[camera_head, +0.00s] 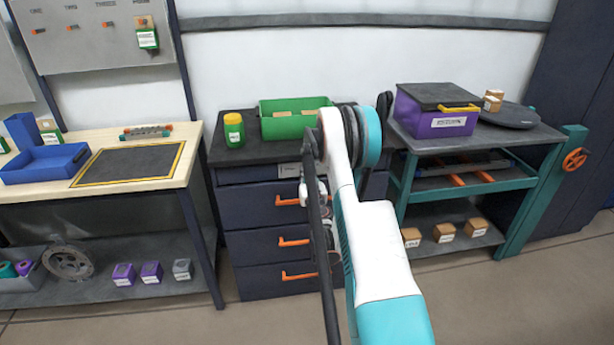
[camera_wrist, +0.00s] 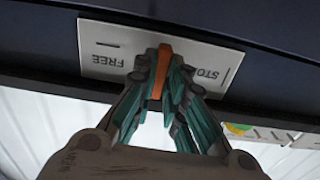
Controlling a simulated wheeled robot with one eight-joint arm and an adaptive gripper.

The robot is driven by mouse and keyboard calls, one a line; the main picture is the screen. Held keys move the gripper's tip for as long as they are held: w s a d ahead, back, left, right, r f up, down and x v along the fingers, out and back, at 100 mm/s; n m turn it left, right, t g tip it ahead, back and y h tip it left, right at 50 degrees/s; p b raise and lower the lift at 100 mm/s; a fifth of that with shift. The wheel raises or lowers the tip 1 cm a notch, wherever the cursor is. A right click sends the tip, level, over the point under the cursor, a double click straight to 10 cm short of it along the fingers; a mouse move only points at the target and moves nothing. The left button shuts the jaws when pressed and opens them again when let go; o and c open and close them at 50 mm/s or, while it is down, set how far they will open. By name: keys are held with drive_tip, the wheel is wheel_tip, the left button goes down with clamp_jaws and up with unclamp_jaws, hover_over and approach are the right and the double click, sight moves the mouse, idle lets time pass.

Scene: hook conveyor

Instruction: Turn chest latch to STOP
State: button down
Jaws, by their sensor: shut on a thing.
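The chest (camera_head: 265,209) is a dark cabinet with orange drawer handles, in the middle of the head view. A pale label plate near its top also shows there (camera_head: 289,170). In the wrist view the label plate (camera_wrist: 100,48) appears upside down, with FREE at the left and STOP at the right. The orange chest latch (camera_wrist: 161,68) stands between the two words, roughly upright in the picture. My gripper (camera_wrist: 163,66) is shut on the latch, with a teal-edged finger on each side. In the head view my arm hides most of the gripper and the latch.
On the chest top are a green bin (camera_head: 282,127) and a yellow-green jar (camera_head: 234,131). A workbench (camera_head: 185,170) with a blue tray (camera_head: 45,163) stands left. A teal-framed cart (camera_head: 527,198) with a purple box (camera_head: 436,121) stands close at right.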

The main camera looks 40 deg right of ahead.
drive_tip(key=shift+n, duration=0.3)
drive_tip(key=c, duration=1.6)
unclamp_jaws()
drive_tip(key=shift+c, duration=0.2)
wheel_tip(320, 180, up, 10)
drive_tip(key=shift+f, duration=0.1)
